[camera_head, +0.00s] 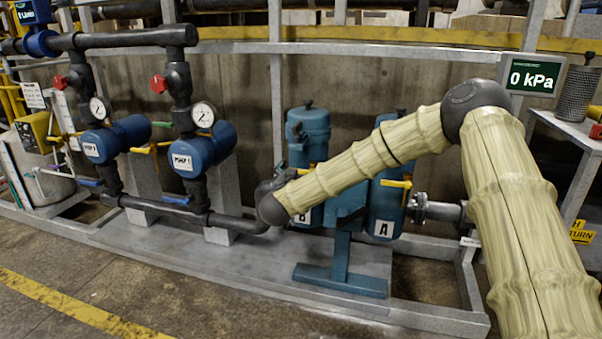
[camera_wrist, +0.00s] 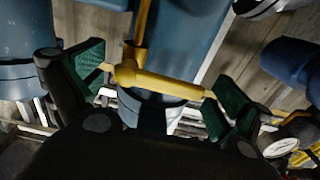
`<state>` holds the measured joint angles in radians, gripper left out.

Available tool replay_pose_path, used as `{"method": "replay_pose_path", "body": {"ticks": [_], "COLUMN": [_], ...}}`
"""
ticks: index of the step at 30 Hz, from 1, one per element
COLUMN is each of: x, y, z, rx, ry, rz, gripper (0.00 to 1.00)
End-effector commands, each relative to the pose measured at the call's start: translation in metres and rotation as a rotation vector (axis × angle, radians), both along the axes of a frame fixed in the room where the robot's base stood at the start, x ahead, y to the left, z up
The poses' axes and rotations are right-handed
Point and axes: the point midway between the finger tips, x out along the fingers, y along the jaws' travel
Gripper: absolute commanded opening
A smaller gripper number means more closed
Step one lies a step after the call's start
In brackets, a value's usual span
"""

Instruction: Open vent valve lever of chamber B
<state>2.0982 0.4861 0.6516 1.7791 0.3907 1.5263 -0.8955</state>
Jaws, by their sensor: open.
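Two blue chambers stand in the middle of the head view: chamber B (camera_head: 309,132), partly hidden behind my arm, and chamber A (camera_head: 384,210) to its right. In the wrist view a yellow lever (camera_wrist: 160,82) with a crossbar and a stem going up lies in front of a blue cylinder (camera_wrist: 185,40). My gripper (camera_wrist: 162,88) is open, with a green-padded finger on each side of the lever's crossbar. Contact with the pads cannot be told. In the head view my arm hides the gripper and the front of chamber B.
Two blue pumps (camera_head: 115,139) (camera_head: 205,149) with gauges and dark pipes stand left of the chambers. Chamber A has its own yellow lever (camera_head: 396,183). A display (camera_head: 533,78) at the right reads 0 kPa. The floor in front of the metal base frame is clear.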

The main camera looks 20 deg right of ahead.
Motion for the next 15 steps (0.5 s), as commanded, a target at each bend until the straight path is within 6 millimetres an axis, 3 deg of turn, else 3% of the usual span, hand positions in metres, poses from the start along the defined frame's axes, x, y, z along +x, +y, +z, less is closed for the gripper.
{"method": "replay_pose_path", "body": {"ticks": [1, 10, 15], "x": [0.0000, 0.0000, 0.0000], "y": [0.0001, 0.0001, 0.0002], "z": [0.0000, 0.0000, 0.0007], "rx": [0.000, 0.000, -0.004], "ry": [0.000, 0.000, 0.001], "rz": [0.000, 0.000, 0.000], "gripper": [0.95, 0.40, 0.37]}}
